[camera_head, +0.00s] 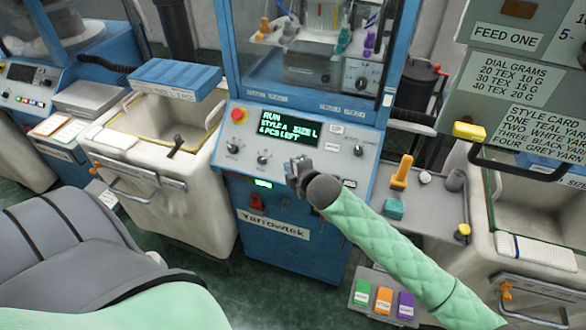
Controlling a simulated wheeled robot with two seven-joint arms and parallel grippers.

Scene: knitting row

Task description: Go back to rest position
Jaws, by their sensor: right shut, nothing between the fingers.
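My right gripper (295,172) is in the middle of the view, at the end of my arm in a green quilted sleeve. It is shut and empty, in front of the lower part of the blue knitting machine's control panel (230,145). I cannot tell whether it touches the panel. The panel's display (290,128) reads RUN, STYLE A, SIZE L, 4 PCS LEFT. My left gripper is not in view.
A grey side shelf (425,215) holds small coloured parts. Another bin (550,255) is at right, below hanging instruction signs (530,125).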

